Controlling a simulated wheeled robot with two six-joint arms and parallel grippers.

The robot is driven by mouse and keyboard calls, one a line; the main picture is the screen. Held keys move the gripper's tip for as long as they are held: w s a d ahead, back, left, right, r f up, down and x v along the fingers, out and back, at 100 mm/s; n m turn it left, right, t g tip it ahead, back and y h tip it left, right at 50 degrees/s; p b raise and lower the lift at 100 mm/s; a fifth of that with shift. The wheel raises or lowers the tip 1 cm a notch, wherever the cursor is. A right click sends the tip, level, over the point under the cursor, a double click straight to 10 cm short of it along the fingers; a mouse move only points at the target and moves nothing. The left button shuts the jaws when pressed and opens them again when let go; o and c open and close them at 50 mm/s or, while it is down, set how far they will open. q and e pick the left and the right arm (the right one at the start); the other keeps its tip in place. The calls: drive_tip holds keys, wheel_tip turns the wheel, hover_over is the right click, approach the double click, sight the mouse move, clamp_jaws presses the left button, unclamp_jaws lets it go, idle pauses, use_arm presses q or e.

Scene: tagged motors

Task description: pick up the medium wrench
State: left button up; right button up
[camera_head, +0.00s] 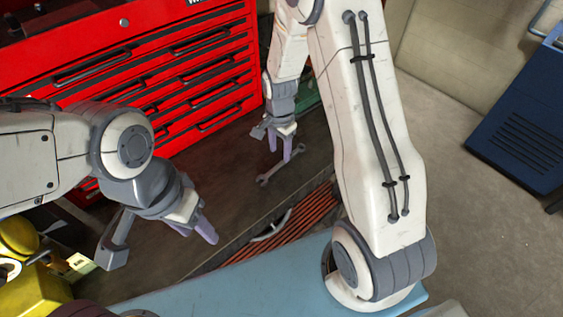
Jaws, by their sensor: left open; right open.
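A grey wrench (268,179) lies on the dark bench top near the middle of the camera_head view. It is the only wrench I can make out clearly, so I cannot compare its size with others. My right gripper (280,152) is directly over the wrench, fingers pointing down, open. Its fingers hide part of the wrench's middle, and I cannot tell whether they touch it. My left gripper (198,230) is open and empty over the bench, to the left and nearer, well apart from the wrench.
A red tool chest (150,75) with several drawers stands behind the bench. An orange-red slatted piece (275,243) and a light blue surface (220,287) lie nearer. Yellow objects (30,285) are at the lower left. A dark blue case (515,135) is at the right.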

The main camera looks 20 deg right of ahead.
sight(281, 163)
drive_tip(key=f+p, duration=0.1)
drive_tip(key=f, duration=0.2)
drive_tip(key=shift+s+d+f, duration=0.1)
drive_tip(key=shift+s+f, duration=0.1)
drive_tip(key=shift+w+f, duration=0.1)
drive_tip(key=shift+f, duration=0.55)
clamp_jaws()
idle(0.7)
